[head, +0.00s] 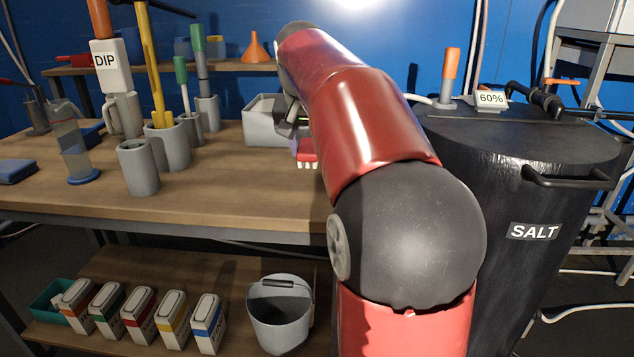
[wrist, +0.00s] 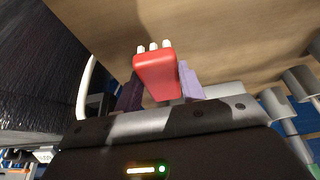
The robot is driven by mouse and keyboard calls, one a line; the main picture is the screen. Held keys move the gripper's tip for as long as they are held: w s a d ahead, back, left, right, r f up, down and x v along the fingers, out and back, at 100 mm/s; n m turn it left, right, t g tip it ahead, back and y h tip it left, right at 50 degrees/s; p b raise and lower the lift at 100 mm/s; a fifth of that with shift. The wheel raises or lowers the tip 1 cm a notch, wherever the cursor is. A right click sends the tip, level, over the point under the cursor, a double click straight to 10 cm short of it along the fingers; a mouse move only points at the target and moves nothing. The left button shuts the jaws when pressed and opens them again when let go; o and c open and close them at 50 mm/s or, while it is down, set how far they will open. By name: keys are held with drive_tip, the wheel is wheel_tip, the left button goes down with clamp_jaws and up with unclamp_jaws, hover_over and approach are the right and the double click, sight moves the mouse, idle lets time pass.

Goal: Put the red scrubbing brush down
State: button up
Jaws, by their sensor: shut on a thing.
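The red scrubbing brush (wrist: 157,76) is held between the two purple fingers of my gripper (wrist: 158,88) in the wrist view. Its white bristle tufts show at its far end. In the head view the brush (head: 307,158) shows as a small red piece with white bristles pointing down, just past my red arm. It is near the right end of the wooden workbench (head: 230,205), beside a light grey bin (head: 262,128). Most of my gripper is hidden behind my arm in the head view. I cannot tell whether the bristles touch the bench top.
Grey pots (head: 139,168) with tools stand on the bench's left half. A black SALT drum (head: 560,185) stands right of the bench. A grey bucket (head: 279,318) and several small cartons (head: 140,316) sit on the lower shelf. The bench's front middle is clear.

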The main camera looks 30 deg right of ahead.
sight(309, 187)
drive_tip(key=shift+w+f+b, duration=0.1)
drive_tip(key=shift+f+b, duration=2)
drive_tip(key=shift+f, duration=0.65)
drive_tip(key=shift+f, duration=0.2)
drive_tip(key=o, duration=1)
drive_tip(key=p+v, duration=0.2)
drive_tip(key=v, duration=1)
drive_tip(key=shift+r, duration=0.15)
